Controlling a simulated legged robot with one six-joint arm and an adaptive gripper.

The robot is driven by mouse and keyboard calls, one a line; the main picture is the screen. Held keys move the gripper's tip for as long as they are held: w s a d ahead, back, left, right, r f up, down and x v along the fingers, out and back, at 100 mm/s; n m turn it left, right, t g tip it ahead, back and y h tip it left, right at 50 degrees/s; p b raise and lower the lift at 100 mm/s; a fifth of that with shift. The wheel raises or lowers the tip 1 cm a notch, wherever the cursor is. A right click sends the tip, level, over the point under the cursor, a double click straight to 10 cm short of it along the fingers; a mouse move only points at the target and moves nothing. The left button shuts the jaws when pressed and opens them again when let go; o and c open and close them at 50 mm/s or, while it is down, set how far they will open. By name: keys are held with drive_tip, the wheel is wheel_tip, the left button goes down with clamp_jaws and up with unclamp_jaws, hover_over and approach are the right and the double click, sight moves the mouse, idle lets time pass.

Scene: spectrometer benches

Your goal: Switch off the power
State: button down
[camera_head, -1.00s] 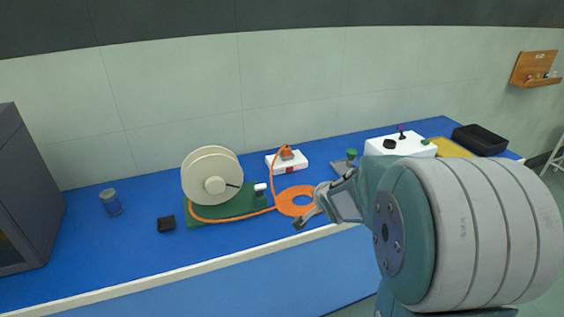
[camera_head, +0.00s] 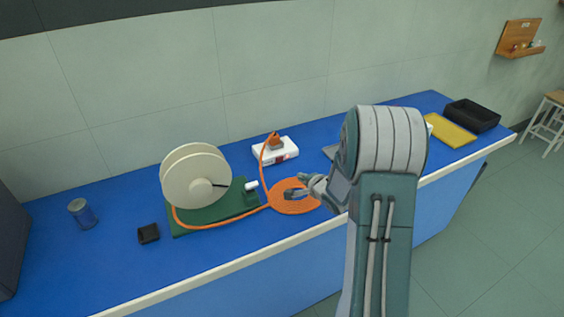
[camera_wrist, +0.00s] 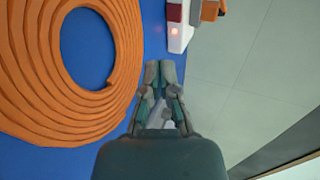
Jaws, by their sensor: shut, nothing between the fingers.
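A white power strip (camera_head: 276,152) lies on the blue bench near the wall, with an orange plug (camera_head: 275,142) on it and a small red switch on its front side. In the wrist view the strip (camera_wrist: 181,38) is at the top, with a glowing red spot (camera_wrist: 174,30) on its side. My gripper (camera_head: 290,190) is shut and empty, above the orange cable coil (camera_head: 279,207), in front of and apart from the strip. In the wrist view its fingertips (camera_wrist: 160,72) point toward the strip's near end.
A cream reel (camera_head: 190,175) on a green base (camera_head: 225,207) stands left of the coil, its orange cable running to the coil. A blue can (camera_head: 82,213) and small black box (camera_head: 148,233) are further left. A yellow tray (camera_head: 450,131) and black bin (camera_head: 472,115) are at right.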

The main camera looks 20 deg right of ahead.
approach(280, 159)
drive_tip(key=w+f, duration=0.2)
drive_tip(key=f, duration=0.1)
drive_tip(key=w+f, duration=0.1)
drive_tip(key=shift+a+f, duration=0.15)
drive_tip(key=shift+f, duration=0.1)
drive_tip(key=shift+w+r, duration=0.25)
drive_tip(key=shift+w, duration=0.95)
drive_tip(key=shift+w+r, duration=0.1)
drive_tip(key=shift+w, duration=0.6)
drive_tip(key=shift+w+r, duration=0.1)
drive_tip(key=shift+w, duration=0.15)
drive_tip(key=shift+r, duration=0.2)
drive_tip(key=shift+r, duration=0.6)
